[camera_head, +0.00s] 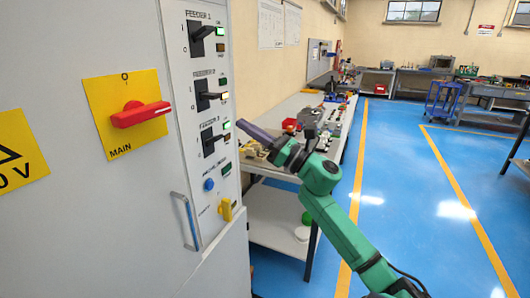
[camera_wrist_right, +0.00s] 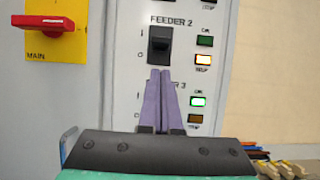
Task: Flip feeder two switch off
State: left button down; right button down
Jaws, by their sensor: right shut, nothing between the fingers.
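The feeder 2 switch (camera_head: 207,96) is a black lever on the grey panel, between the feeder 1 switch (camera_head: 203,38) and the feeder 3 switch (camera_head: 212,140). In the right wrist view the feeder 2 switch (camera_wrist_right: 159,44) shows fully. Its lower lamp (camera_wrist_right: 204,60) is lit and its upper green lamp (camera_wrist_right: 205,40) is dark. The lever sticks out nearly level in the head view. My right gripper (camera_head: 241,123) is shut and empty, its purple fingertips (camera_wrist_right: 160,72) just below that switch in the wrist view. They cover the feeder 3 switch there. My left gripper is not in view.
A red main switch (camera_head: 140,114) on a yellow plate is left of the panel. A cluttered workbench (camera_head: 281,105) stands behind my right arm. Blue floor is open at right.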

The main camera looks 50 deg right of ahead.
jog(key=b+v, duration=0.1)
jog(key=v, duration=0.3)
jog(key=shift+s+d+f, duration=0.1)
jog(key=shift+s+f, duration=0.1)
jog(key=shift+f, duration=0.05)
